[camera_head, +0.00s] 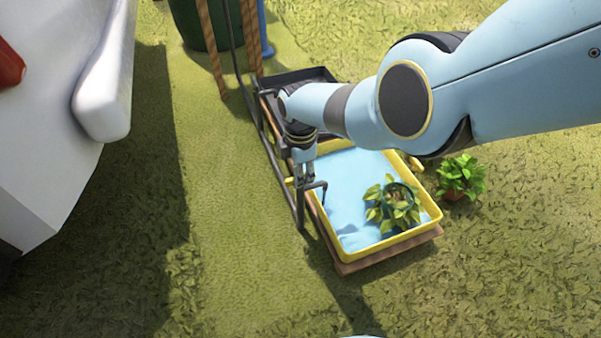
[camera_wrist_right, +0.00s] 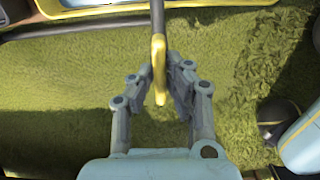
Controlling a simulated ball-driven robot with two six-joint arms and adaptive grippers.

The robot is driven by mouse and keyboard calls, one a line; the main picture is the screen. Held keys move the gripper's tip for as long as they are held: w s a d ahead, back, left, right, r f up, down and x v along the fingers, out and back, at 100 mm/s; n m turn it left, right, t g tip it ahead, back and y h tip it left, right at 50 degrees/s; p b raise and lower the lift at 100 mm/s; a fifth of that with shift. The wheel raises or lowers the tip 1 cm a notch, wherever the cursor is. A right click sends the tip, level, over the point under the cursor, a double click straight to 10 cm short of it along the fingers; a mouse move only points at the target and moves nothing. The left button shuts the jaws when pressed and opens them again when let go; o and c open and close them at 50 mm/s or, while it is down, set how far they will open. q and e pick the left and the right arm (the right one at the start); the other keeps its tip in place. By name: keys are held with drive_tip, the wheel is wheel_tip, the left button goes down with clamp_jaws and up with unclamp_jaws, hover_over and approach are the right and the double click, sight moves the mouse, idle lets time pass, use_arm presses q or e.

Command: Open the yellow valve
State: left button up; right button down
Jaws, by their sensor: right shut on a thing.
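The yellow valve (camera_wrist_right: 159,68) shows in the right wrist view as a yellow lever at the end of a thin dark pipe. My right gripper (camera_wrist_right: 155,100) is shut on it, with a finger on each side of the lever. In the head view my right gripper (camera_head: 304,178) points down beside the dark pipe (camera_head: 299,207) at the left edge of the yellow tray. There the fingers mostly hide the valve. My left gripper is not in view.
The yellow-rimmed tray (camera_head: 432,208) has a light blue inside and holds a potted plant (camera_head: 396,206). Another potted plant (camera_head: 461,178) stands on the grass to its right. A black tray (camera_head: 300,77) lies behind. Grass at left is clear.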

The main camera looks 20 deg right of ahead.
idle(0.6)
drive_tip(key=c, duration=1.3)
unclamp_jaws()
drive_tip(key=shift+c, duration=0.2)
wheel_tip(320, 180, up, 12)
